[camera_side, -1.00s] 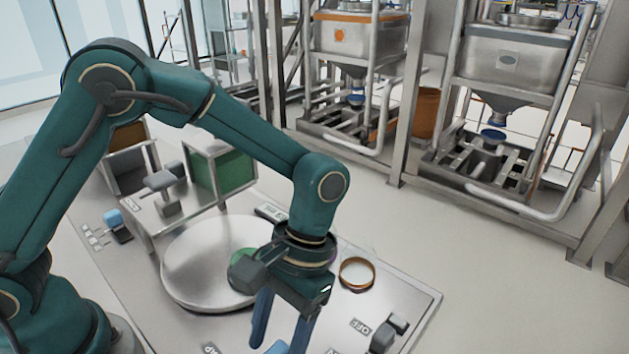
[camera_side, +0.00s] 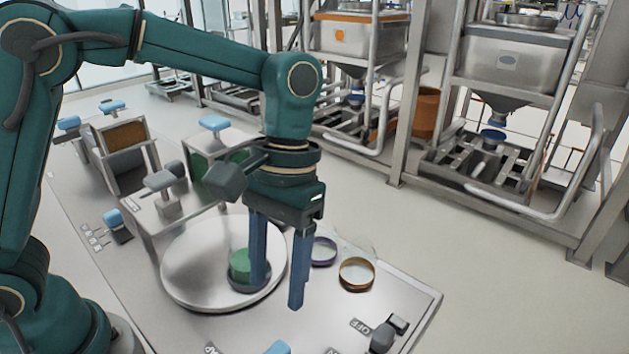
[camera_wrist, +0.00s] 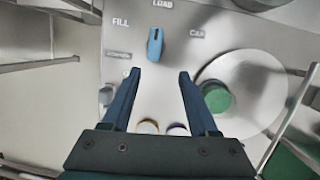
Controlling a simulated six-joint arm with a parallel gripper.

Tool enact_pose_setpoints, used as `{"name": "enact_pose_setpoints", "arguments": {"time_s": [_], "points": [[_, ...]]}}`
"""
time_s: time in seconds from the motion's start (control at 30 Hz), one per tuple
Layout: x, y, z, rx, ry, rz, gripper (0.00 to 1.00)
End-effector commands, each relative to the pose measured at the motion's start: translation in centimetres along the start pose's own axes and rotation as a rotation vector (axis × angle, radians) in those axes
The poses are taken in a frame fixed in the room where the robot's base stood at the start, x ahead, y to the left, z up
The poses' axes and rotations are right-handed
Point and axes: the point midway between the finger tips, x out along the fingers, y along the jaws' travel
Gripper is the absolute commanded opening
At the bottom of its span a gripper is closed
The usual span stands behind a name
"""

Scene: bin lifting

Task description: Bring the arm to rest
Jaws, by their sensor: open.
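My gripper (camera_side: 277,293) hangs with its two blue fingers pointing down above the front part of the worktable (camera_side: 400,285). Its fingers are apart with nothing between them, and they also show in the wrist view (camera_wrist: 158,75). In the side view, one finger partly hides a green cylinder (camera_side: 239,265) that stands on the round metal plate (camera_side: 195,275). In the wrist view the green cylinder (camera_wrist: 217,98) is to the right of the fingers, apart from them.
Two ring-rimmed dishes, one brown (camera_side: 357,273) and one purple (camera_side: 323,251), lie right of the gripper. A blue switch (camera_wrist: 155,46) is on the panel. Bins with blue handles (camera_side: 213,123) stand at the back left. Metal frames with hoppers (camera_side: 510,55) stand behind.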

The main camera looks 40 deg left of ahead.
Motion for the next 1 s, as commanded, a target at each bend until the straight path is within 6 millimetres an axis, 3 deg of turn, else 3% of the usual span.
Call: {"name": "enact_pose_setpoints", "arguments": {"time_s": [0.03,0.2,0.4,0.7,1.0], "points": [[-1.4,-0.8,0.3,-0.016,0.051,0.021,0.60],[-4.3,-3.5,1.6,-0.043,0.205,0.062,0.60],[-6.0,-6.6,3.5,-0.054,0.393,0.079,0.60],[-5.2,-10.4,6.0,-0.026,0.655,0.032,0.60],[-2.9,-11.7,6.2,0.080,0.737,-0.046,0.60]]}}
